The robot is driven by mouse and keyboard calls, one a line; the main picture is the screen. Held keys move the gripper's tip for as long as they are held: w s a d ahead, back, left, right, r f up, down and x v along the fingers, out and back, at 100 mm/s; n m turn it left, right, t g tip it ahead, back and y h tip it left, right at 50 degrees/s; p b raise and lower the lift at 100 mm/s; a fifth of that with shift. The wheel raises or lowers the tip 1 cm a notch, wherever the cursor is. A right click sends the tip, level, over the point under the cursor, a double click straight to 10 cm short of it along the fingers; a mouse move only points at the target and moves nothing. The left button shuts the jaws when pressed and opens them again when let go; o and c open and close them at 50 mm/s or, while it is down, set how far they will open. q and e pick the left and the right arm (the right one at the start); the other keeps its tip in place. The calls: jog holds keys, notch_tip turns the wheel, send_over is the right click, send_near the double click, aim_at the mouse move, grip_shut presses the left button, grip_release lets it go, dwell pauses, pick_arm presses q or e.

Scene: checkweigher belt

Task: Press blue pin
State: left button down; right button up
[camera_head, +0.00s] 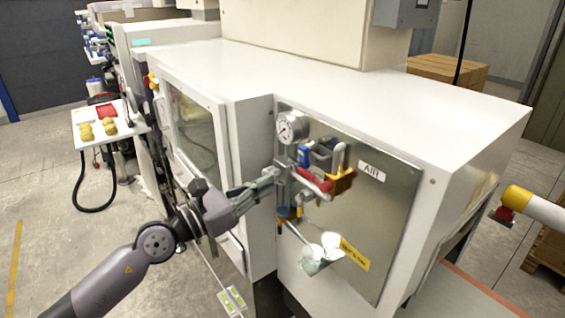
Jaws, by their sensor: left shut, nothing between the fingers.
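The blue pin (304,154) is a small blue part on the valve assembly (318,170), on the grey metal panel of the white machine. My left gripper (276,174) comes in from the left and is shut and empty. Its fingertips are just left of the valve assembly, a little lower than the blue pin. I cannot tell whether they touch the assembly. My right gripper is not in view.
A round gauge (291,127) sits above the valve assembly, and a yellow bracket (341,170) is on its right. Cups (322,252) hang below. A glazed door (195,135) stands to the left. A yellow-white cylinder (535,206) juts in at right.

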aim_at(293, 169)
pick_arm(q)
jog(key=shift+p+x, duration=0.6)
jog(key=shift+x, duration=1.95)
